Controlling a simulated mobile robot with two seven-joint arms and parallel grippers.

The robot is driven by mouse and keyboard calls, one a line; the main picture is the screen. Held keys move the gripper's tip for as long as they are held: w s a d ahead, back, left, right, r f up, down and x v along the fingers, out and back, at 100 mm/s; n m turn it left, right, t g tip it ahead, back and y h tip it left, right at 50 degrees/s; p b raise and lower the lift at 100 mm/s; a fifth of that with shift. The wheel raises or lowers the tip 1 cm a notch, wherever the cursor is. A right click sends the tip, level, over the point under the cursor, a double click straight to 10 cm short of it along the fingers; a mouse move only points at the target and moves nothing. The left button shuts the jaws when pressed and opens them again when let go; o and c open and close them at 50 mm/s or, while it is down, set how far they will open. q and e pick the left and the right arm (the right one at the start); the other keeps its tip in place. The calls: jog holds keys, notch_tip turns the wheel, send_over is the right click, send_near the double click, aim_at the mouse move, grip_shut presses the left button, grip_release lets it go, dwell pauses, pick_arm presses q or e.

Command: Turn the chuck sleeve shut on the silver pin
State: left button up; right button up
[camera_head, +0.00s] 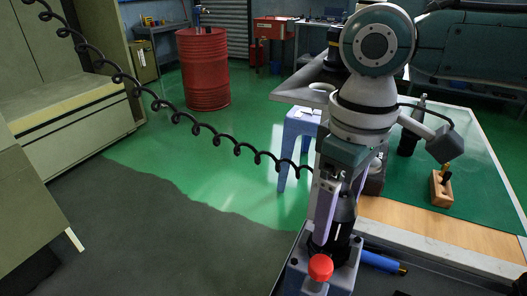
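My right gripper (332,232) points straight down over a dark cylindrical chuck (343,246) on a grey-blue stand at the cart's edge. One pale finger lies along the left side of the chuck's upper part. The other finger is hard to make out, so I cannot tell whether the fingers are closed on the sleeve. A silvery part (345,208) shows between the gripper's parts above the chuck; I cannot tell if it is the pin. A red round knob (320,267) sits in front of the chuck. My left gripper is not in view.
A blue cylinder (382,262) lies right of the chuck. A wooden block (441,190) with pegs and a dark conical tool (411,134) stand on the green-topped table (480,200). A black coiled cable (205,130) hangs across the left. A blue stool (297,130) stands behind.

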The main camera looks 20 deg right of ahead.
jog(key=c, duration=1.3)
jog(key=shift+r+m+p, duration=0.2)
jog(key=shift+m+p, duration=0.2)
jog(key=shift+p, duration=0.35)
jog(key=m+p, duration=0.6)
jog(key=p, duration=0.2)
jog(key=shift+s+a+m, duration=0.1)
jog(key=shift+m, duration=0.2)
jog(key=m+p, duration=0.2)
jog(key=shift+f+m, duration=0.1)
jog(key=shift+m, duration=0.3)
jog(key=shift+m+p, duration=0.5)
jog(key=shift+m, duration=0.2)
jog(key=shift+f, duration=0.1)
